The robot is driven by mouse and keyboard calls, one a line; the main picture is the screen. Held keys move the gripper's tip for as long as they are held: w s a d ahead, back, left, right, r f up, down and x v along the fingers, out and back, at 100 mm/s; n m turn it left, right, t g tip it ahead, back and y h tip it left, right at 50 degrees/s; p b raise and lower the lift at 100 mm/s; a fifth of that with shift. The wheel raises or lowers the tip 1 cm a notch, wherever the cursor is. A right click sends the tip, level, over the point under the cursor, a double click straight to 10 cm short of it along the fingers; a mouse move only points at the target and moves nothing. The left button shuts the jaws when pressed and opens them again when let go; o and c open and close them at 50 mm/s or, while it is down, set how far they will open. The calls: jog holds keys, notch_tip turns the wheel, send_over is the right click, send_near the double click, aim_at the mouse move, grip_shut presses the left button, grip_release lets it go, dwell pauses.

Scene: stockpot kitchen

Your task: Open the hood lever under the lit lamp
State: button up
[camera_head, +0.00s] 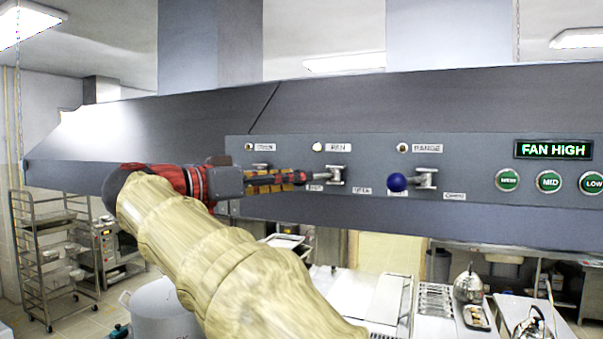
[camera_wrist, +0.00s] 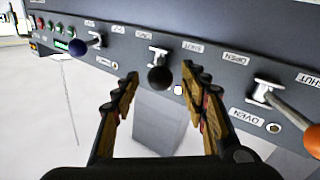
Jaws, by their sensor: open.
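The grey hood panel (camera_head: 470,160) carries a row of lamps over levers. The middle lamp (camera_head: 317,147) looks brightest and appears lit; it also shows in the wrist view (camera_wrist: 178,90). Under it is the middle lever (camera_head: 334,177), whose black knob (camera_wrist: 160,78) sits between my fingers in the wrist view. My gripper (camera_head: 303,177) is open, its fingertips on either side of that knob; contact cannot be told. The range lever has a blue knob (camera_head: 397,182). The oven lever has an orange handle (camera_wrist: 295,117) and is mostly hidden behind my gripper in the head view.
The green-lit sign (camera_head: 553,149) reads FAN HIGH, above several round green buttons (camera_head: 549,181). The range lamp (camera_head: 402,148) and left lamp (camera_head: 248,147) look dimmer. Below the hood are a counter with trays (camera_head: 380,295) and a large pot (camera_head: 160,308). A wheeled rack (camera_head: 45,255) stands left.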

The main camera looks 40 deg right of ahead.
aim_at(316, 176)
jog(key=shift+s+d+p, duration=0.15)
jog(key=shift+d+p, duration=0.1)
jog(key=shift+d, duration=0.85)
jog(key=shift+s+d+p, duration=0.15)
jog(key=shift+d+p, duration=0.05)
jog(key=shift+d, duration=0.9)
jog(key=c, duration=1.1)
grip_shut()
